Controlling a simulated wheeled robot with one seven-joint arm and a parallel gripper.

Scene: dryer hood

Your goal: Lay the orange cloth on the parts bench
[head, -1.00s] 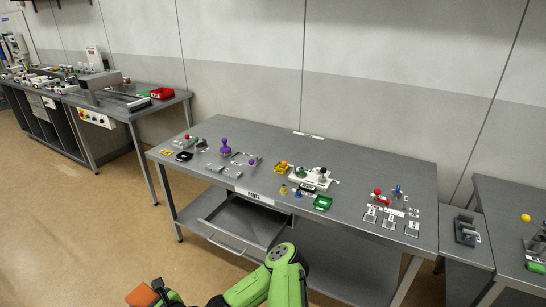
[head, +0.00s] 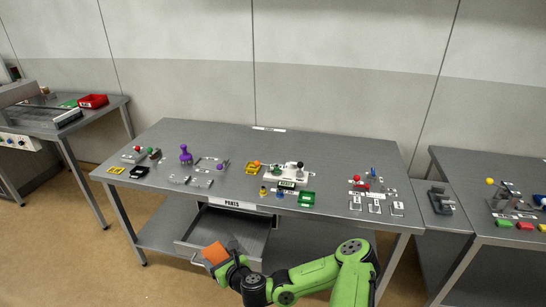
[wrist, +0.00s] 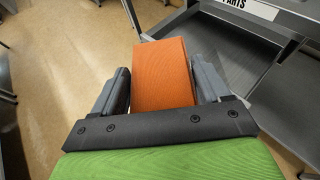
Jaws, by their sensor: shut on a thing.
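The orange cloth (head: 216,253) looks like a folded block. My gripper (head: 222,259) is shut on it, with a finger on either side in the wrist view (wrist: 163,88), where the cloth (wrist: 163,70) fills the gap. The cloth is in front of the parts bench (head: 240,140), lower than its top and near the open drawer. The bench is a grey metal table with a "PARTS" label (head: 232,203) on its front edge; the label also shows in the wrist view (wrist: 250,7).
An open drawer (head: 225,230) juts from under the bench front. Another bench (head: 500,175) stands right.

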